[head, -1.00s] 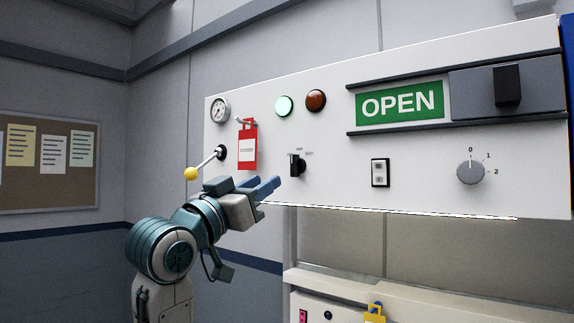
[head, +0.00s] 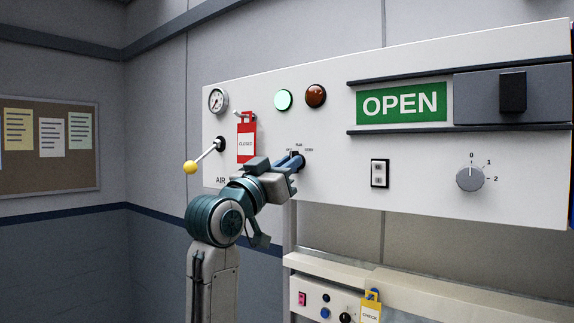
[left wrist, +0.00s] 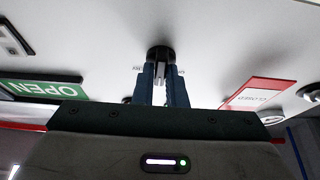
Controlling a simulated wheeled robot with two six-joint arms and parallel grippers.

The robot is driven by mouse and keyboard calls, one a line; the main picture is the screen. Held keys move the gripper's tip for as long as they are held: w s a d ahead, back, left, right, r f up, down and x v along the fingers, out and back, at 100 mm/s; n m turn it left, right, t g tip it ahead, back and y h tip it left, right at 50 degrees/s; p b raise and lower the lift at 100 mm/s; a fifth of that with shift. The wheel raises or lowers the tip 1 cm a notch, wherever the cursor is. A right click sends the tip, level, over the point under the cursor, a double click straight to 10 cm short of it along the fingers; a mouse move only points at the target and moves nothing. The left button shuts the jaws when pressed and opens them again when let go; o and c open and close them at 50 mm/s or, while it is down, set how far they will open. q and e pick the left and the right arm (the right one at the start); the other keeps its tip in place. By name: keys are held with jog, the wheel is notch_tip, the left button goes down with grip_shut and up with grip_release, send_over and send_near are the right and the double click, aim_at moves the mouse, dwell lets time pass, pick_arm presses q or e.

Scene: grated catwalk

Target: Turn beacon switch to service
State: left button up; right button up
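The black rotary switch (left wrist: 160,52) with small labels around it is on the white panel, below the indicator lamps. The labels are too small to read surely. In the head view my left gripper (head: 294,162) is at this switch and covers most of it. In the left wrist view the two blue fingers (left wrist: 161,82) point at the switch, one on each side of its handle. A narrow gap shows between the fingers, and I cannot tell if they touch the handle. The handle's exact angle is partly hidden. My right gripper is in neither view.
Left of the switch are a red tag (head: 246,139) and a yellow-tipped lever (head: 191,167). Above are a lit green lamp (head: 283,100) and a dark red lamp (head: 315,96). Right are a rocker switch (head: 379,173), a grey dial (head: 470,177) and the OPEN sign (head: 402,104).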

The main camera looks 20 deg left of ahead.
pick_arm(q)
grip_shut()
jog(key=shift+m, duration=0.3)
jog(key=shift+a+m+g+h+b, duration=0.1)
jog(key=shift+m+g+h+b, duration=0.65)
jog(key=shift+m, duration=1.25)
jog(key=shift+a+m+g+h+b, duration=0.1)
jog(key=shift+m+g+h+b, duration=0.6)
jog(key=shift+m, duration=1.3)
jog(key=shift+m+g+h+b, duration=0.45)
jog(key=shift+m+h+b, duration=0.45)
jog(key=shift+m, duration=1.1)
jog(key=o, duration=0.6)
grip_release()
jog(key=shift+c, duration=0.2)
